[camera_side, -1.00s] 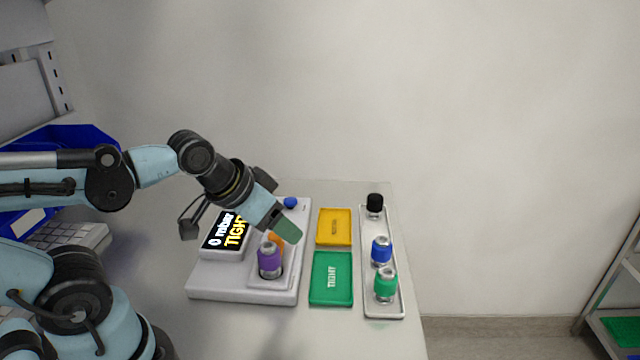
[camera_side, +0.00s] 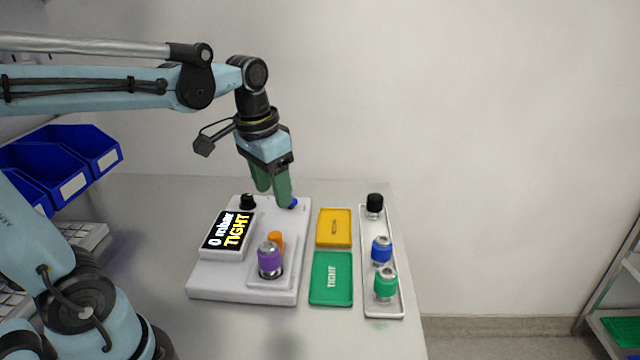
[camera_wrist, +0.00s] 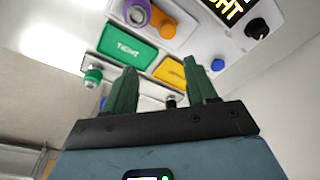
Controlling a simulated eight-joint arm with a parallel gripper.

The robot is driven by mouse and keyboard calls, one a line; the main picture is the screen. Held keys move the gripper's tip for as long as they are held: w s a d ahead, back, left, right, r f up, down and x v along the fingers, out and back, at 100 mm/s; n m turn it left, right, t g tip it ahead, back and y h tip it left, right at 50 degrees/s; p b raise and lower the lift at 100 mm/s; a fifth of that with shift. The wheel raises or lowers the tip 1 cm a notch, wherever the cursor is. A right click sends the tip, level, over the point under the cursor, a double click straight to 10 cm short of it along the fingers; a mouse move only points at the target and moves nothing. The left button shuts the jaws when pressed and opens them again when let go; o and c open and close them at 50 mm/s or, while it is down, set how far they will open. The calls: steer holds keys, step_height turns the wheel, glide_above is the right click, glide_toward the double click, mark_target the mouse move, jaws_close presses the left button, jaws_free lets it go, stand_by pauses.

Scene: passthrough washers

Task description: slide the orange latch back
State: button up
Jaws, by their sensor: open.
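The orange latch (camera_side: 276,239) stands on the grey test device, right behind a purple-banded fitting (camera_side: 270,260). In the wrist view the orange latch (camera_wrist: 165,27) lies beside the purple ring (camera_wrist: 137,12). My gripper (camera_side: 275,199) has green fingers that point down over the back of the device, near a blue button (camera_side: 293,203). It is open and empty, behind and above the latch and apart from it. In the wrist view the two fingers (camera_wrist: 165,85) stand well apart with nothing between them.
The device display (camera_side: 229,231) reads "0 mbar TIGHT"; a black knob (camera_side: 247,201) stands behind it. Yellow (camera_side: 334,240) and green (camera_side: 318,292) trays lie to the right. A white rack (camera_side: 397,307) holds black, blue and green fittings. Blue bins (camera_side: 75,160) stand at the left.

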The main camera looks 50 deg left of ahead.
mark_target(275, 234)
steer(key=shift+g, duration=0.9)
steer(key=shift+w+a+f, duration=0.15)
steer(key=shift+a+f, duration=0.15)
steer(key=shift+f, duration=1.55)
steer(key=shift+w+a+f, duration=0.15)
steer(key=shift+a+f, duration=0.2)
steer(key=shift+f, duration=1.55)
steer(key=shift+w+a+f, duration=0.15)
steer(key=shift+a+f, duration=0.15)
steer(key=shift+f, duration=1.55)
jaws_close()
